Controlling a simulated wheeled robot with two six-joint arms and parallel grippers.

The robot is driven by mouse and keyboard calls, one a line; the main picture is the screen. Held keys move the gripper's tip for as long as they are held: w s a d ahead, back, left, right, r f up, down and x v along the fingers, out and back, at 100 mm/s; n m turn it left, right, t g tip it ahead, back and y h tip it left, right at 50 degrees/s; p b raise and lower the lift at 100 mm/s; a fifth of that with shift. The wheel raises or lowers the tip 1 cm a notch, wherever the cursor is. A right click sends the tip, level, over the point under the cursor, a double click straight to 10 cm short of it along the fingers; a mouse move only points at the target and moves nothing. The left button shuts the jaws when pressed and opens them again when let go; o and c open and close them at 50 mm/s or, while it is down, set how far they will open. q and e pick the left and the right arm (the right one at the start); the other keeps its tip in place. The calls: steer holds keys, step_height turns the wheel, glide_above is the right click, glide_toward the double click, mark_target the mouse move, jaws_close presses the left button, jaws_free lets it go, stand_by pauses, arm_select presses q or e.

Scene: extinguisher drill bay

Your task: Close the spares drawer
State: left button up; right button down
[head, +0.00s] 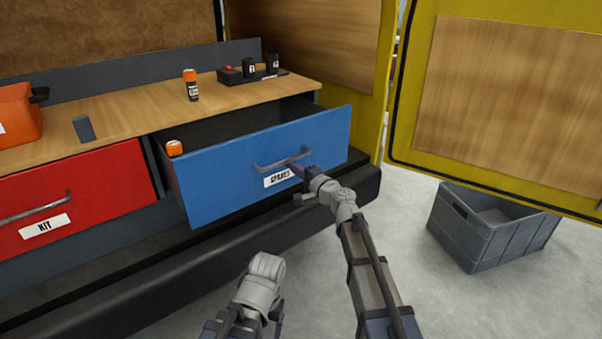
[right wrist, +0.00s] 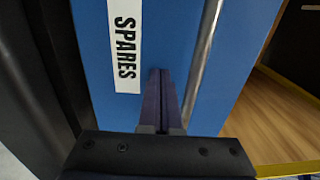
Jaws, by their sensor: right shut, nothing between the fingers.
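The blue spares drawer (head: 225,185) stands pulled out from the bench, its dark inside showing behind the front panel. A metal bar handle (head: 268,166) and a white SPARES label (head: 276,178) are on its front. My right gripper (head: 292,164) is shut and empty, its fingertips at the drawer front close to the handle. In the right wrist view the closed fingers (right wrist: 160,76) point at the blue face between label and handle; I cannot tell whether they touch it. Part of my left arm shows at the bottom of the head view, its fingers not visible.
An orange cap (head: 174,148) shows at the drawer's left end. The red KIT drawer (head: 95,185) is on the left. On the wooden bench top stand an orange-capped bottle (head: 191,86) and a black tray (head: 245,75). A grey crate (head: 485,235) sits on the floor at right.

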steer(key=x, duration=1.9)
steer(key=shift+w+a, duration=0.25)
steer(key=shift+w, duration=0.15)
steer(key=shift+w+a+r, duration=0.1)
steer(key=shift+w, duration=0.15)
steer(key=shift+s, duration=0.1)
